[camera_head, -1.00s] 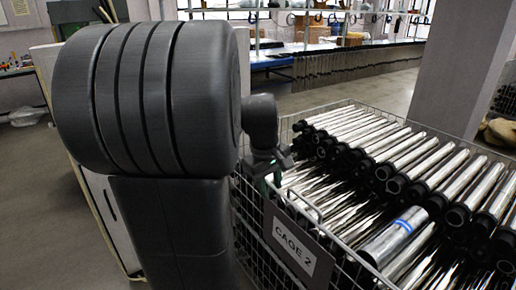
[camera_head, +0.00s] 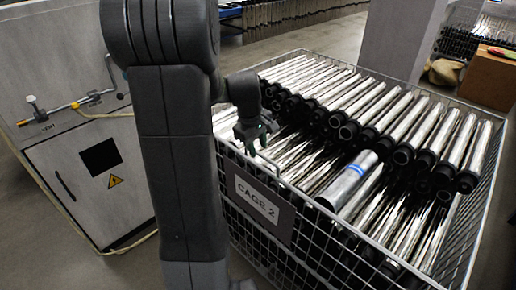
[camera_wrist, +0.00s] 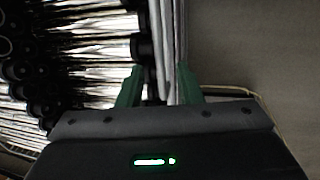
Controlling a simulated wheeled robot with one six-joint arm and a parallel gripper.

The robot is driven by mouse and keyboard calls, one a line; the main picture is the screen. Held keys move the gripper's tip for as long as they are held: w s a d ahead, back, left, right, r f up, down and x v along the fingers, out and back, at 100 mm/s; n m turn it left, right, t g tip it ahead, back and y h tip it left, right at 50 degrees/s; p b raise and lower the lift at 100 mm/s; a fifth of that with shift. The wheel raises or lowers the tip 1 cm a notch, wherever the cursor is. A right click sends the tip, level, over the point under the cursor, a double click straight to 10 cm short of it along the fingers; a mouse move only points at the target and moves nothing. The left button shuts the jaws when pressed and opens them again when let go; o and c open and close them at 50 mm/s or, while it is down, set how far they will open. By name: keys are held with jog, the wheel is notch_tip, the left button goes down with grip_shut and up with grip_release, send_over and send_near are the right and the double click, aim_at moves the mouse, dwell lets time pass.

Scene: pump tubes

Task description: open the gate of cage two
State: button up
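Cage two is a wire cage (camera_head: 350,262) filled with shiny metal tubes. Its front mesh panel, the gate, carries a dark plate marked CAGE 2 (camera_head: 258,207) and stands upright. A light handle bar shows at its top edge, above the plate. My gripper (camera_head: 257,143) is over the top edge of this panel, near the handle. In the wrist view my gripper (camera_wrist: 160,80) has its two green fingers apart. A grey rail (camera_wrist: 171,50) runs between or just below them; contact cannot be told.
A blue-banded tube (camera_head: 350,182) lies on the others behind the gate. A grey cabinet (camera_head: 75,165) with a valve and yellow hose stands left. A pillar (camera_head: 400,40) and a cardboard box (camera_head: 492,78) are behind. The floor between cabinet and cage is partly hidden by my arm.

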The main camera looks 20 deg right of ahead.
jog(key=shift+d+f, duration=0.15)
jog(key=shift+f, duration=0.65)
jog(key=shift+c, duration=0.3)
grip_shut()
